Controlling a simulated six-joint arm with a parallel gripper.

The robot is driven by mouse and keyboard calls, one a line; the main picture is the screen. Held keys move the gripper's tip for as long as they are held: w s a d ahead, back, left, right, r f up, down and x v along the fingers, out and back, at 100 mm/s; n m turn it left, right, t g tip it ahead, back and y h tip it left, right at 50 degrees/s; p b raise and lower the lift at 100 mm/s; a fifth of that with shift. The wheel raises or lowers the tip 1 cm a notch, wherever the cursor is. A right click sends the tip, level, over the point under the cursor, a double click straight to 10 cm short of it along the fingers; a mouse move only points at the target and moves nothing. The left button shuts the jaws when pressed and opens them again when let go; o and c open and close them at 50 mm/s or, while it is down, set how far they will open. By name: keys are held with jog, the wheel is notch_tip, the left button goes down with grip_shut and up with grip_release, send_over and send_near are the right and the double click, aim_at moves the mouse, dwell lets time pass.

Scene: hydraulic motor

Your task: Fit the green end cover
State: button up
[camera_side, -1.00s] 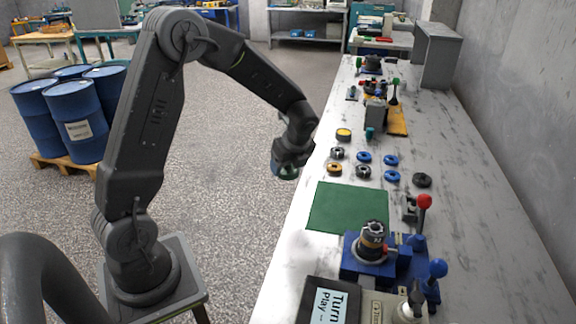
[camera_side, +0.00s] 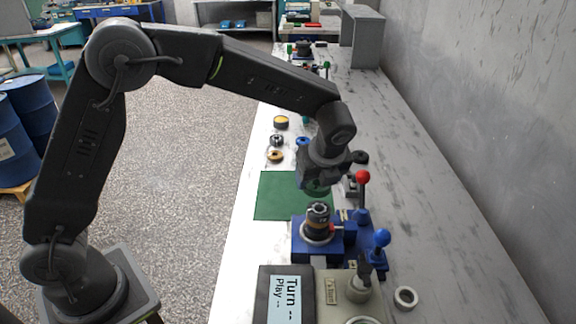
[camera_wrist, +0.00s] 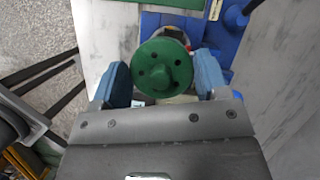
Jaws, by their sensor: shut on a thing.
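The motor body (camera_side: 318,219), dark with an orange-brown band, stands upright in the blue fixture (camera_side: 307,244). The cover appears above and slightly behind it, apart from it. In the wrist view the cover hides most of the motor body; the blue fixture (camera_wrist: 165,22) shows beyond.
A red-knobbed lever (camera_side: 363,177) and a blue-knobbed lever (camera_side: 381,238) rise beside the fixture. A green mat (camera_side: 274,197) lies behind it. A display box (camera_side: 287,293) and a pale ring (camera_side: 405,298) are in front. Several loose rings and discs lie farther back.

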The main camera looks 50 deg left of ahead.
aim_at(321, 191)
jog(key=shift+d, duration=0.7)
jog(key=shift+f, duration=1.6)
jog(key=shift+f, duration=1.05)
dwell(1.5)
jog(key=o, duration=1.2)
jog(key=shift+o, duration=0.2)
jog(key=shift+r, duration=2.7)
